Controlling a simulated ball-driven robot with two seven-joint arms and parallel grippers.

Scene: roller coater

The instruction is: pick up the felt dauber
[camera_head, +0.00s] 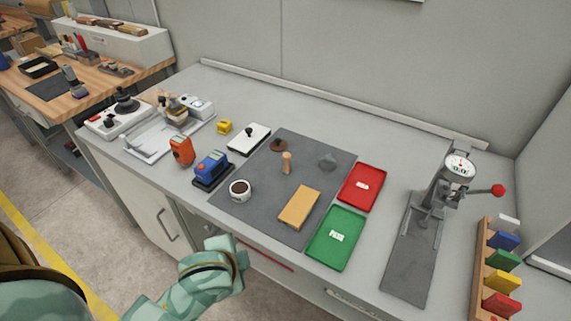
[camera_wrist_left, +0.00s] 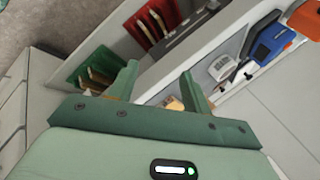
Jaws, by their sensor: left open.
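A small upright wooden peg-shaped piece (camera_head: 287,162) stands on the dark grey mat (camera_head: 262,208); it may be the felt dauber, but its tip is too small to tell. My left arm comes in from the bottom left, with its end in front of the counter's near edge; its fingers cannot be made out in the head view. In the left wrist view my left gripper (camera_wrist_left: 160,80) is open, with both fingers apart and nothing held between them. My right gripper is not in view.
The mat also holds a dark-filled white cup (camera_head: 239,189), a tan block (camera_head: 299,207), a brown round piece (camera_head: 278,145) and a grey piece (camera_head: 327,162). Red (camera_head: 362,186) and green (camera_head: 336,237) trays lie right. A blue device (camera_head: 212,168) stands left; a press (camera_head: 430,205) stands right.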

